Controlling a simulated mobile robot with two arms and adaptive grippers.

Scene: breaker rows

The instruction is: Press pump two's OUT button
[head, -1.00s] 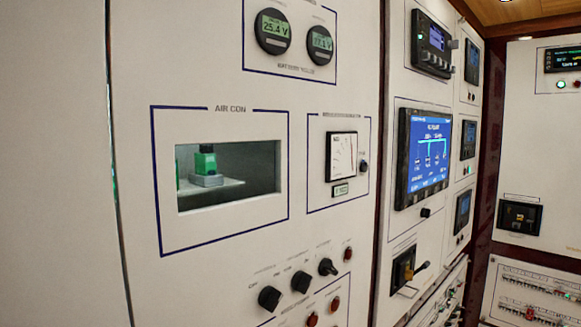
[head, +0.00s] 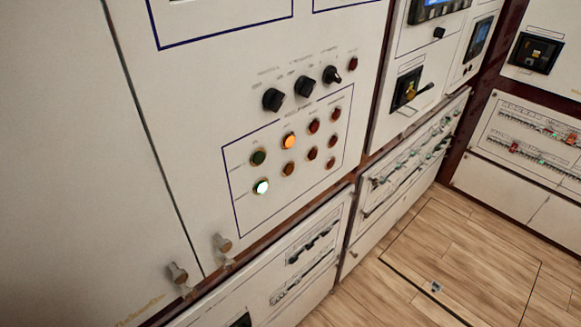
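The labels are too small to read, so I cannot tell which is pump two's OUT button. Neither gripper is in view.
Black rotary knobs (head: 304,87) sit above the button group. Two metal latches (head: 222,243) stick out below left. Lower panels with breaker rows (head: 415,150) run along the right.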

